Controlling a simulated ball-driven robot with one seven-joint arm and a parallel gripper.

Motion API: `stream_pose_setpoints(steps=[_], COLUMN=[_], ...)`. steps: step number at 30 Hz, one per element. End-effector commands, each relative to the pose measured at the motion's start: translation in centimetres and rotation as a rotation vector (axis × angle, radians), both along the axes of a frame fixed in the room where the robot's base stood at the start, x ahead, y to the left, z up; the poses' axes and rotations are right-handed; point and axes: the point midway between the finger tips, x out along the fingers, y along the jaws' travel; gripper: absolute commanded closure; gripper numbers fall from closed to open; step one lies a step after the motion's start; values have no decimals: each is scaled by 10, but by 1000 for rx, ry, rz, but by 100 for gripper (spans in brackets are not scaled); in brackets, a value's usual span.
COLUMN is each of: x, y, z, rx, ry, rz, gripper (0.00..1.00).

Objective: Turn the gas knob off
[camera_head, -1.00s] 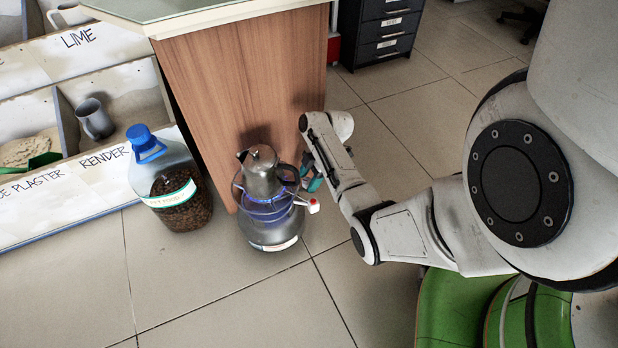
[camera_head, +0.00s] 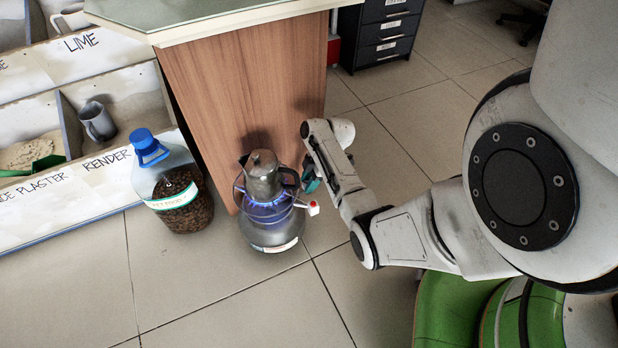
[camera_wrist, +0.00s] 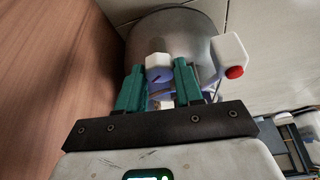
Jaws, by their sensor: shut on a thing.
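A grey gas burner (camera_head: 275,237) stands on the floor beside the wooden counter, with a metal pot (camera_head: 262,178) on top. A blue flame (camera_head: 268,212) shows under the pot. In the wrist view, a pale faceted knob (camera_wrist: 158,68) sits between the teal fingertips of my gripper (camera_wrist: 160,80), which is shut on it. A white part with a red button (camera_wrist: 232,60) sticks out of the burner to the right of the fingers. In the head view, my gripper (camera_head: 311,180) is at the burner's right side, and the gripped knob cannot be made out.
A bottle with a blue cap (camera_head: 180,205) stands left of the burner. The wooden counter (camera_head: 240,90) rises close behind the burner. Compartment bins (camera_head: 105,205) are at the left. Dark drawers (camera_head: 380,35) stand at the back. The tiled floor in front is clear.

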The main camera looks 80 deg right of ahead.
Motion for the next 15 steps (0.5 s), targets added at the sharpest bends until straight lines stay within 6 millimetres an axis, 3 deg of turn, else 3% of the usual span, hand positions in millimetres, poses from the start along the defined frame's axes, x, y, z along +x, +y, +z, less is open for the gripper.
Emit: stream_pose_setpoints(steps=[15], x=[-1], y=[4], z=[3], rx=[2], ry=[2], rz=[-422], gripper=[95])
